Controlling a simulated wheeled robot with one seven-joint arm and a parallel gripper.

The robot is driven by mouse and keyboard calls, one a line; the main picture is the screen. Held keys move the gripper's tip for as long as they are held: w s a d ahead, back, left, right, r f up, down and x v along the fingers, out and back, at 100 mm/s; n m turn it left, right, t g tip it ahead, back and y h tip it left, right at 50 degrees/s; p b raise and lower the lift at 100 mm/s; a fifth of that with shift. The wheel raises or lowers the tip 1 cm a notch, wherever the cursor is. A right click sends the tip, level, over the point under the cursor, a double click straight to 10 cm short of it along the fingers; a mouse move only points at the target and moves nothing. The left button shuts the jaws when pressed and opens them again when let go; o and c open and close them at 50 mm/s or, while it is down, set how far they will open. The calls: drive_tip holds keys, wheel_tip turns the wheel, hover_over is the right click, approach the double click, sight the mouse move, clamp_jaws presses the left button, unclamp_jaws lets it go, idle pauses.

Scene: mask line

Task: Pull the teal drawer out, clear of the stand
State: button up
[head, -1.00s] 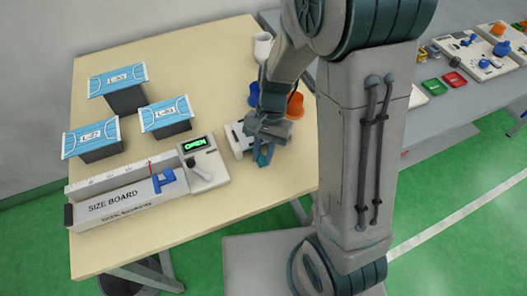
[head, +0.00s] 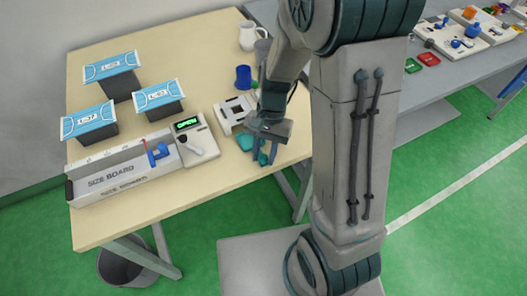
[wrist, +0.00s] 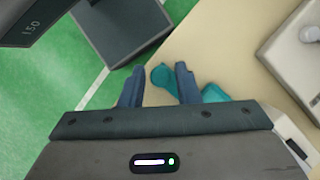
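The teal drawer (head: 245,142) shows at the front of the white stand (head: 226,122), beside my gripper (head: 263,157) at the front of the table. In the wrist view my gripper (wrist: 160,75) has its fingers apart. A rounded teal part of the drawer (wrist: 162,77) lies between them, with a visible gap to the left finger. More teal shows beyond the right finger, which hides part of the drawer. The fingers and wrist cover some of it in the head view, and whether the drawer still touches the stand is unclear.
A size board (head: 122,178) and a reader with a green display (head: 200,147) stand left of the stand. A blue cup (head: 243,77) and a white jug (head: 248,36) stand at the back. A bin (head: 128,268) is on the floor.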

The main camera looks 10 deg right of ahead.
drive_tip(key=shift+d+r, duration=0.1)
drive_tip(key=shift+w+r, duration=0.2)
drive_tip(key=shift+r, duration=0.1)
drive_tip(key=v, duration=1.3)
drive_tip(key=shift+s, duration=0.1)
drive_tip(key=s+d+r+n+t+h, duration=0.1)
drive_tip(key=s+d+n+t, duration=0.1)
drive_tip(key=s, duration=0.3)
drive_tip(key=s+d+r+n+t+h, duration=0.1)
drive_tip(key=s+d+r+n+t, duration=0.1)
drive_tip(key=s+t, duration=0.3)
drive_tip(key=shift+s+d+n, duration=0.35)
drive_tip(key=shift+s+n, duration=0.1)
drive_tip(key=shift+n, duration=0.45)
idle(1.1)
